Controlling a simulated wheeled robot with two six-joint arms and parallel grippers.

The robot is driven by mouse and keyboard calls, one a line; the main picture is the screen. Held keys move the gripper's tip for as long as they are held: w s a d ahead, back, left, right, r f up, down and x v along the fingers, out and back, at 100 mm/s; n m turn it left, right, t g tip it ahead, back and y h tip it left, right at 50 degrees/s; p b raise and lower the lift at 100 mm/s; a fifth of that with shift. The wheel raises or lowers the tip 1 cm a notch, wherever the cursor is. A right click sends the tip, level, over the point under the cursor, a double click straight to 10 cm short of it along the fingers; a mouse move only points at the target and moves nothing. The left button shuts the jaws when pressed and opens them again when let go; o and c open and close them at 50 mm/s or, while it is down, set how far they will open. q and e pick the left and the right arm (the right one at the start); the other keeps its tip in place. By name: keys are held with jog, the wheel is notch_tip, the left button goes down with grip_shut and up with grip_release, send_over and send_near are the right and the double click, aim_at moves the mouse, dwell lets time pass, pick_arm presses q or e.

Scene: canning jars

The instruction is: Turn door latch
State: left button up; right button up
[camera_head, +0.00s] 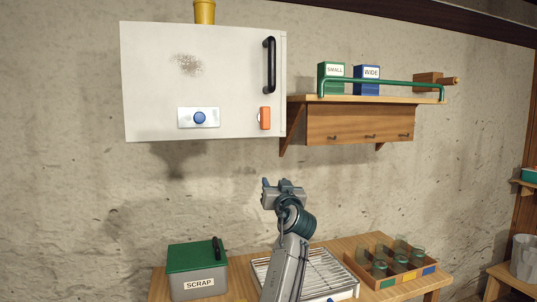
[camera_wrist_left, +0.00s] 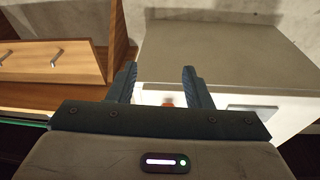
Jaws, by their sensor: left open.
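The white cabinet (camera_head: 205,70) hangs on the wall at the upper left. Its door carries an orange latch (camera_head: 265,118) at the lower right, standing upright, and a black handle (camera_head: 270,65) above it. My left gripper (camera_head: 284,186) is below and slightly right of the latch, apart from it. In the left wrist view the gripper (camera_wrist_left: 160,72) is open and empty. The cabinet (camera_wrist_left: 225,58) shows upside down there, and a bit of the orange latch (camera_wrist_left: 168,101) shows between the fingers, mostly hidden by the gripper body. My right gripper is not in view.
A wooden shelf (camera_head: 360,122) with a green rail and SMALL and WIDE boxes is right of the cabinet. Below, the table holds a green-lidded SCRAP box (camera_head: 197,284), a rack (camera_head: 260,265) and a jar crate (camera_head: 358,269). The wall space under the cabinet is free.

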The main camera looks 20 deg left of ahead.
aim_at(267, 118)
pick_arm(q)
jog(key=s+d+r+n+t+y, duration=0.1)
jog(key=s+r+n+y, duration=0.2)
jog(key=r, duration=1.2)
jog(key=shift+m, duration=0.4)
jog(key=p+x, duration=0.4)
jog(key=x, duration=0.4)
jog(key=shift+w+a+r, duration=0.1)
jog(key=shift+w+r, duration=0.1)
jog(key=shift+w, duration=0.05)
jog(key=shift+w+a+r+p, duration=0.1)
jog(key=shift+w+a+p, duration=0.2)
jog(key=shift+w+p, duration=0.25)
jog(key=shift+w, duration=0.1)
jog(key=c, duration=1)
